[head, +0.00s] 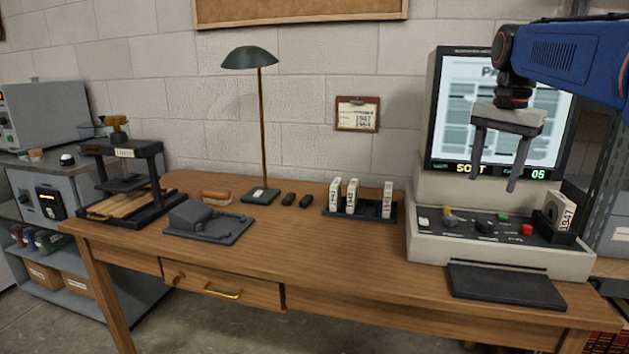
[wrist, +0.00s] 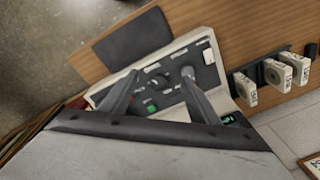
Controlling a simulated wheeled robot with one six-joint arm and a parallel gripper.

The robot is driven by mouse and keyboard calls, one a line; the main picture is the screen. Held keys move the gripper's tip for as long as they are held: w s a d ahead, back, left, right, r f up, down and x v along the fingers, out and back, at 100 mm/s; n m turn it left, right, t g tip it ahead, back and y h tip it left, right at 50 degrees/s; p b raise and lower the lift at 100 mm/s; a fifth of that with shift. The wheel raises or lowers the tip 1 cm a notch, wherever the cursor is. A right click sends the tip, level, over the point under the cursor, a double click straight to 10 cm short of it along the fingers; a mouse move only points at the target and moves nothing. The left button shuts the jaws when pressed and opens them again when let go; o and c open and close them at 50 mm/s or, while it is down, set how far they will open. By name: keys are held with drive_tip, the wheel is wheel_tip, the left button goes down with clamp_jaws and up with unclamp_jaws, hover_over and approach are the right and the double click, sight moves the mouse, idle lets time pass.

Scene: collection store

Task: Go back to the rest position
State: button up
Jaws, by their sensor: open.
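My gripper (head: 494,158) hangs in front of the reader's screen (head: 462,105) at the right of the head view, fingers pointing down. Its two fingers are spread with nothing between them. In the wrist view my gripper (wrist: 155,90) shows above the control panel of the reader (wrist: 205,65), with the fingers apart and empty. The arm reaches in from the upper right of the head view. The reader's base (head: 430,240) carries knobs, a green and a red button. A white labelled box (head: 562,211) stands in a dark holder at the panel's right end.
A dark rack (head: 372,208) with three white boxes stands on the wooden desk (head: 330,260), left of the reader. A green lamp (head: 262,120), a dark grey device (head: 208,220) and a press (head: 125,180) stand further left. The desk's front middle is clear.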

drive_tip(key=s+a+f+n+t, duration=0.1)
drive_tip(key=s+a+f+n, duration=0.2)
drive_tip(key=s+f, duration=0.5)
drive_tip(key=s+a+f+n+t, duration=0.1)
drive_tip(key=s+a+f+n, duration=0.3)
drive_tip(key=s+f, duration=0.4)
drive_tip(key=s+a+f+n+t, duration=0.1)
drive_tip(key=s+a+f+n, duration=0.2)
drive_tip(key=s+f, duration=0.5)
wheel_tip(320, 180, down, 3)
drive_tip(key=shift+s+a+r+t, duration=0.1)
drive_tip(key=shift+s+a+t, duration=0.3)
drive_tip(key=shift+a, duration=0.05)
idle(0.4)
